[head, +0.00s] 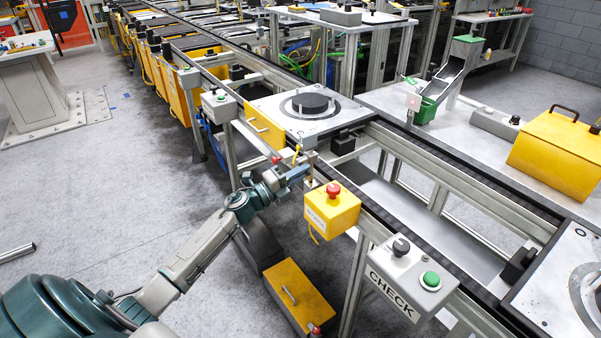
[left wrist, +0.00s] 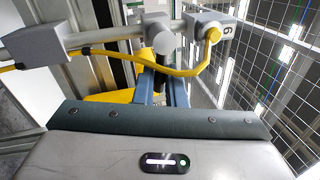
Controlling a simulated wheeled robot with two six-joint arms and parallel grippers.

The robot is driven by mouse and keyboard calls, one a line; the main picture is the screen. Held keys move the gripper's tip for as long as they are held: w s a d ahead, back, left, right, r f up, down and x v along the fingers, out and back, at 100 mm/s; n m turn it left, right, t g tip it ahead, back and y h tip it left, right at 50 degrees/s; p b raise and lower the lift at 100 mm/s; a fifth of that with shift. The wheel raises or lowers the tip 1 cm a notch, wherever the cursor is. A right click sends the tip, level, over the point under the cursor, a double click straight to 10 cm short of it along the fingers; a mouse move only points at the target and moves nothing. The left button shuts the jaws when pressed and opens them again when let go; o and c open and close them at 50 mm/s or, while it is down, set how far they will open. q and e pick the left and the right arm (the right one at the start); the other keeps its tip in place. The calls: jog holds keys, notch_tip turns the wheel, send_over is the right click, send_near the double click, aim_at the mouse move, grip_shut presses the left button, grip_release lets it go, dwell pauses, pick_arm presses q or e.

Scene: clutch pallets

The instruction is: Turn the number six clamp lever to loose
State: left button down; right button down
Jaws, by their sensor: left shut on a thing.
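The number six clamp (head: 309,145) is at the near edge of the conveyor, beside the pallet with the dark disc. In the left wrist view a grey block marked 6 (left wrist: 228,29) sits at the upper right, with a yellow cable (left wrist: 130,52) bending below it. My left gripper (head: 304,171) reaches up to the clamp from the front. In the left wrist view its blue-grey fingers (left wrist: 162,92) are shut on the clamp lever (left wrist: 163,68), below a pale round end. The fingers hide much of the lever, and its exact angle is unclear. My right gripper is out of view.
The pallet (head: 268,103) lies on the conveyor behind the clamp. A yellow box with a red stop button (head: 332,208) is close to the right of my gripper. A grey CHECK box (head: 412,279) with a green button stands nearer. Open floor (head: 90,190) lies to the left.

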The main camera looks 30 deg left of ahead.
pick_arm(q)
jog(key=c, duration=1.5)
grip_release()
